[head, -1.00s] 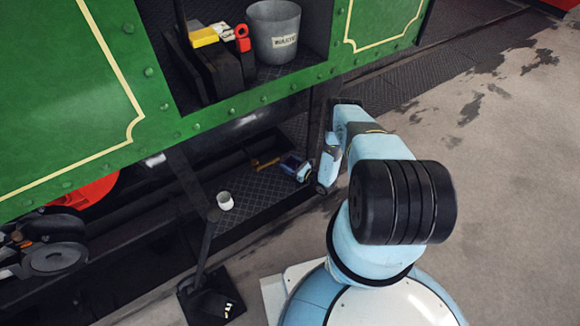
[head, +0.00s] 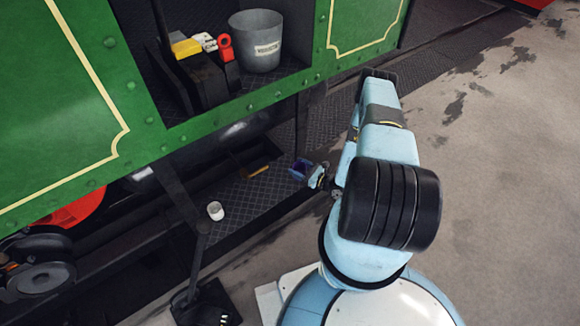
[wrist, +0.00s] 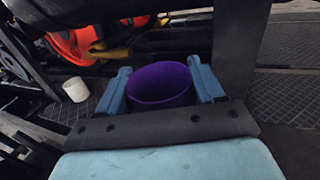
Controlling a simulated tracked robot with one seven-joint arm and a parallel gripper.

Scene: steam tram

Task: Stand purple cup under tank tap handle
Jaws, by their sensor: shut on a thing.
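The purple cup (wrist: 160,86) sits upright between the two blue fingers of my gripper (wrist: 162,90) in the wrist view, its open mouth showing. The fingers are shut on its sides. In the head view the purple cup (head: 298,168) and my gripper (head: 312,176) are small, over the dark tread-plate step below the green side panel. I cannot make out the tank tap handle for certain in either view.
A white cup (head: 215,211) stands on the step (head: 255,196), left of my gripper. A shallow dark tray (head: 240,163) lies behind it. A grey bucket (head: 256,42) and a red ring-shaped thing (head: 225,46) are on the shelf above. A dark post rises at the step's left.

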